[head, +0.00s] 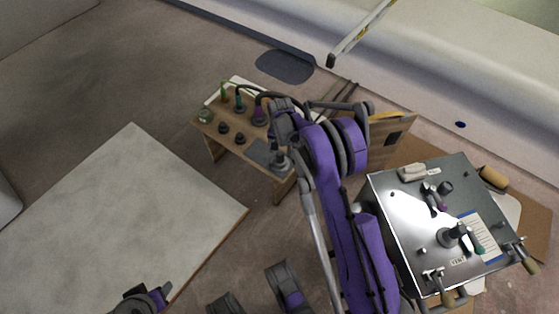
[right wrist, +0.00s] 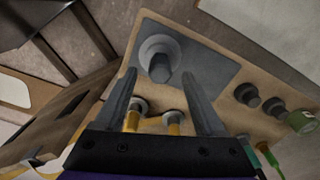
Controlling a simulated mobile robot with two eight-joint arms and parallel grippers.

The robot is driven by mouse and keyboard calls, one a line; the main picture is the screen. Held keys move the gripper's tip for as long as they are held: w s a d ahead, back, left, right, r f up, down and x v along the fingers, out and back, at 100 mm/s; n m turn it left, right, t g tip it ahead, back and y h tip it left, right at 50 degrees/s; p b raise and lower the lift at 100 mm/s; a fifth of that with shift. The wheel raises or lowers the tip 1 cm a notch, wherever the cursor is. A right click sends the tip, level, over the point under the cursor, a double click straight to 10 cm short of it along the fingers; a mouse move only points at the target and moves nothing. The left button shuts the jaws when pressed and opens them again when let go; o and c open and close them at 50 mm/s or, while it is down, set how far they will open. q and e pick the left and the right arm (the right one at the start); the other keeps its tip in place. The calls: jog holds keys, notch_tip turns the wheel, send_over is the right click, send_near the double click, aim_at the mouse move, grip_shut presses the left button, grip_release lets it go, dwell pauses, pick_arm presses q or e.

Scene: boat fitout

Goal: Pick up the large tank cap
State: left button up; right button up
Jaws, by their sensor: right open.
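The large tank cap (head: 281,161), a grey disc with a raised knob, sits on a dark grey mat (head: 259,150) on a small wooden bench (head: 208,131). In the right wrist view the cap (right wrist: 160,57) lies just beyond and between the fingertips. My right gripper (right wrist: 158,82) is open over the bench, with no contact on the cap that I can see. In the head view its fingers are largely hidden by my arm. My left gripper (head: 145,299) shows only partly at the bottom edge, far from the bench; its jaws are unclear.
Two small dark caps (head: 223,128) and a green jar (head: 205,116) stand on the bench. Yellow-stemmed fittings (right wrist: 172,120) are close to my right fingers. A metal tank box (head: 400,215) stands at right. A pale panel (head: 130,215) lies at left.

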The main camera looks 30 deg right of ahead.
aim_at(280, 153)
notch_tip(280, 153, down, 5)
jog(key=shift+w+d+f+b, duration=0.1)
jog(key=shift+w+b, duration=0.05)
jog(key=shift+b, duration=0.65)
grip_shut()
